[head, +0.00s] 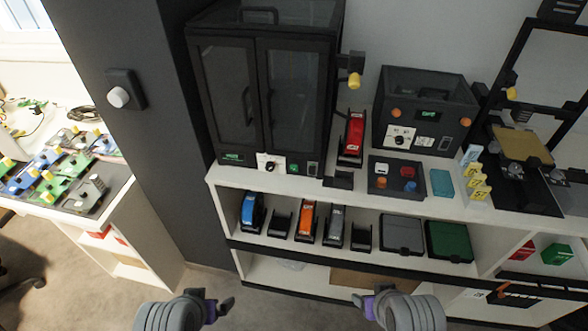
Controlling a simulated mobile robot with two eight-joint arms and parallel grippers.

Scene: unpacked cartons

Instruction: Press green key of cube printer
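A tall black cabinet-like printer (263,95) with two glazed doors stands at the left end of the white shelf unit. Its front base has a green label (232,157), a white-plated knob (270,163) and a small round green key (294,168). A smaller black box-shaped machine (425,108) stands to its right, with a green display (430,116) and orange knobs. No label tells me which one is the cube printer. My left gripper (213,302) and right gripper (370,300) are low in front of the shelf, open, empty and apart from both machines.
An open-frame printer (522,143) is at right. The lower shelf (290,243) holds cartridges and bins. A left table (110,205) carries parts. Floor before the shelf is clear.

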